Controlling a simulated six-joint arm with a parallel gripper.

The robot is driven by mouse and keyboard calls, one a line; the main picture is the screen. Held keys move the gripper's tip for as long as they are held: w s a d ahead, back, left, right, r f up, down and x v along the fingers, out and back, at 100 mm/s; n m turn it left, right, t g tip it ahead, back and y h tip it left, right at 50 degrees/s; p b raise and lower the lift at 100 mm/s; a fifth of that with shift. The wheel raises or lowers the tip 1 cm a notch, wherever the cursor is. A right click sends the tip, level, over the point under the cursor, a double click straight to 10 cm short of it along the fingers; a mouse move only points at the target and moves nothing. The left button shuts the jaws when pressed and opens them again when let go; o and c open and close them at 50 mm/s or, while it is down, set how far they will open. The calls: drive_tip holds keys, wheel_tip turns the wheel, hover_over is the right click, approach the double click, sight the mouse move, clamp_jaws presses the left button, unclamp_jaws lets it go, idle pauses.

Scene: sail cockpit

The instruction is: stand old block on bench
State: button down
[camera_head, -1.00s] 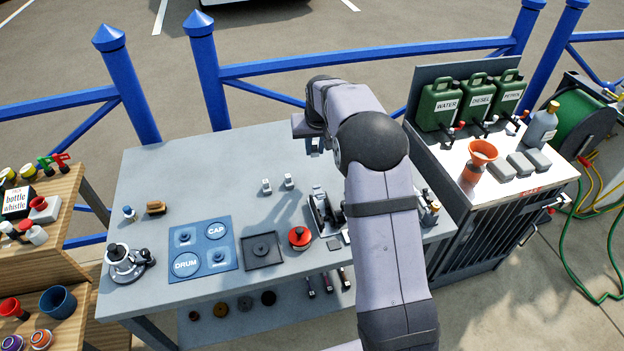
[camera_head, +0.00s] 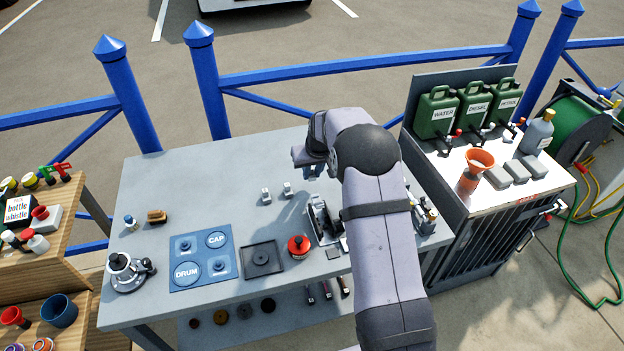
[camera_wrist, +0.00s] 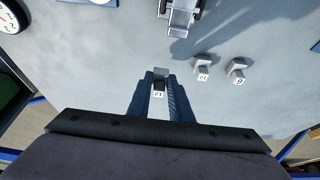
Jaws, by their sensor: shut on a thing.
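My gripper (camera_wrist: 160,78) is shut on a small grey block marked 12 (camera_wrist: 159,93) in the wrist view. Its fingers lie on both sides of the block. In the head view my gripper (camera_head: 312,171) is over the back of the grey bench (camera_head: 180,180), and my arm hides most of it. I cannot tell whether the held block touches the bench. Two similar small blocks stand apart on the bench: one marked 10 (camera_wrist: 202,66) and another (camera_wrist: 237,68) with an unclear number. In the head view they show left of my gripper (camera_head: 266,195) (camera_head: 288,189).
A black and grey fixture (camera_head: 322,218) stands near my arm. A red round part (camera_head: 299,246), black tray (camera_head: 262,258), blue mat (camera_head: 203,257) and winch-like part (camera_head: 128,271) lie along the front. The back left of the bench is clear. A blue fence (camera_head: 370,68) runs behind.

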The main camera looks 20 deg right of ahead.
sight(312, 179)
drive_tip(key=shift+f+p, duration=0.6)
drive_tip(key=shift+f, duration=1.35)
drive_tip(key=shift+f, duration=0.1)
drive_tip(key=shift+f, duration=0.15)
drive_tip(key=c, duration=1.6)
unclamp_jaws()
drive_tip(key=shift+r, duration=0.3)
drive_tip(key=b+v, duration=0.3)
drive_tip(key=v, duration=0.9)
drive_tip(key=shift+s, duration=0.1)
